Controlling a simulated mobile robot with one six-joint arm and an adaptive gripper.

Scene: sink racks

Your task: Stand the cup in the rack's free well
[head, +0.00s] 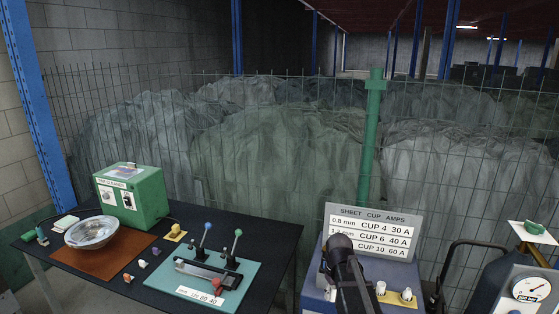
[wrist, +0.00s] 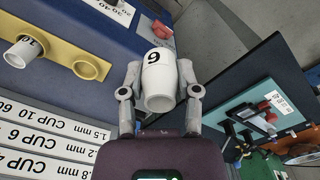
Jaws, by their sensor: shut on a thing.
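A white cup (wrist: 159,80) with a single black digit, a 6 or a 9, is between the two grey fingers of my gripper (wrist: 160,88) in the wrist view. The fingers are shut on its sides. The yellow rack (wrist: 60,52) is left of the held cup. One round well (wrist: 90,67) in it looks empty. Another cup (wrist: 25,50), marked 10, stands in the rack beside it. My fingertips are hidden there.
The rack is on a blue box (head: 400,308) with a sheet-cup-amps sign (head: 371,235) behind it. A dark table at left holds a green box (head: 131,195), a metal bowl (head: 91,232) and a teal board with levers (head: 212,275). A gas gauge (head: 531,288) is at right.

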